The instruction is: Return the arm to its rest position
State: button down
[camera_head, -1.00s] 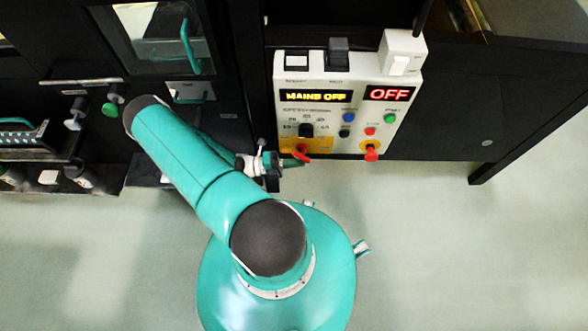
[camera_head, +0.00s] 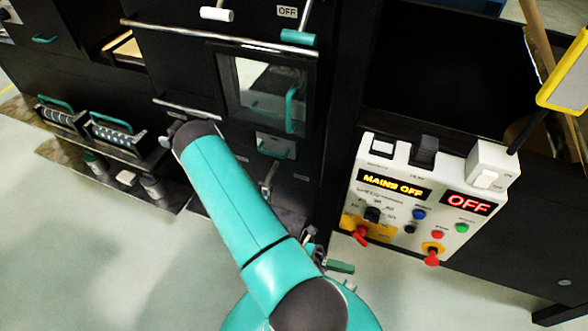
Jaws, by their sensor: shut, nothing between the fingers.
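My teal arm with dark grey joint caps rises from the bottom centre of the head view and leans up and to the left. My gripper (camera_head: 338,266) is small and partly hidden behind the arm's lower part. It is shut and empty, in front of the black cabinet's lower edge. It is apart from the white control panel (camera_head: 400,212), which stands to its upper right.
The panel shows "MAINS OFF" and "OFF", with a red-handled switch (camera_head: 360,236) and a red knob (camera_head: 432,257). A black cabinet with a glass window (camera_head: 265,95) stands behind the arm. Teal-handled racks (camera_head: 115,133) are left. Pale floor (camera_head: 90,245) is clear lower left.

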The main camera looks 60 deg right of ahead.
jog(key=w+a+r+m+t+y, duration=0.1)
jog(key=w+a+r+m+t, duration=0.1)
jog(key=w+r+m+t, duration=0.35)
jog(key=w+a+r+m+t+y, duration=0.1)
jog(key=w+a+r+m+t, duration=0.2)
jog(key=w, duration=0.6)
jog(key=w+a+r+m+t+y, duration=0.1)
jog(key=w+a+r+m+t, duration=0.1)
jog(key=w+r+m+t, duration=0.35)
jog(key=w+a+r+m+t+y, duration=0.1)
jog(key=w+a+r+m+t, duration=0.2)
jog(key=a+r+t, duration=0.3)
jog(key=w+a+r+m+t, duration=0.3)
jog(key=a+r+t, duration=0.3)
jog(key=r, duration=0.9)
jog(key=shift+a+r+m+y, duration=0.15)
jog(key=shift+a+m+y, duration=0.2)
jog(key=shift+a, duration=0.25)
